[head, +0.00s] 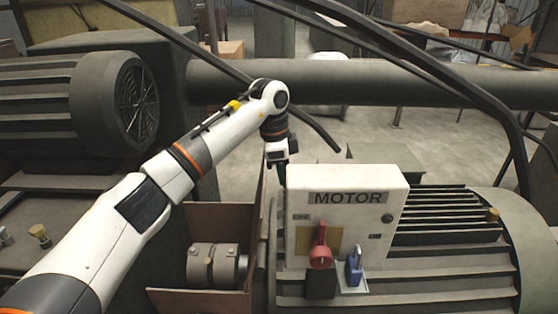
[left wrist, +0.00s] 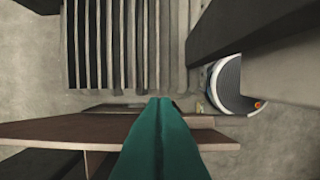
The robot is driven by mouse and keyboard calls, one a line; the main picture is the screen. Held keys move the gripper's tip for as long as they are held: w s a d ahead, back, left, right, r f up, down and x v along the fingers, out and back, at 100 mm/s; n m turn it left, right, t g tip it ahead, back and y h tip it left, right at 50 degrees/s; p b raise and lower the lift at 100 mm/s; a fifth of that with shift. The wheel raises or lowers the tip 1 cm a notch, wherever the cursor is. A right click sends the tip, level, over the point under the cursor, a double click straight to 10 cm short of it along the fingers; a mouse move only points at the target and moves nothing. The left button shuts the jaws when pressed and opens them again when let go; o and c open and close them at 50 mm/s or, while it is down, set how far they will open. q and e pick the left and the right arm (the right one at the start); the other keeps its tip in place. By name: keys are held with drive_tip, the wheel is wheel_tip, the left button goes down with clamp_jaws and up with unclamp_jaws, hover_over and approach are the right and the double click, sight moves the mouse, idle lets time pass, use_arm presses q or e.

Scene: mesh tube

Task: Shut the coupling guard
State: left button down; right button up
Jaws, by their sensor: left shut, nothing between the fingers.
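The coupling guard (head: 224,217) is a brown box-like cover around a grey shaft coupling (head: 213,266), left of the motor. It stands open at the top, so the coupling shows inside. A narrow upright brown panel stands at its right side, close to the motor box. My left gripper (head: 281,176) points down near the top of that panel, at the left edge of the motor box. In the left wrist view its green fingers (left wrist: 162,135) are together with nothing between them. A brown panel (left wrist: 65,133) lies beside them there; I cannot tell whether they touch. My right gripper is not in view.
A white box marked MOTOR (head: 347,213) with a red handle (head: 320,250) and a blue padlock (head: 354,266) stands right of the gripper. The finned motor (head: 450,265) is behind and right of it. A thick pipe (head: 400,83) and dark cables cross behind.

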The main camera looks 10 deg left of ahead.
use_arm(q)
drive_tip(key=a+f+p, duration=0.1)
drive_tip(key=f, duration=0.1)
drive_tip(key=a+f+p, duration=0.1)
drive_tip(key=a+f, duration=0.1)
drive_tip(key=shift+s+a, duration=0.1)
drive_tip(key=shift+s, duration=0.1)
idle(0.4)
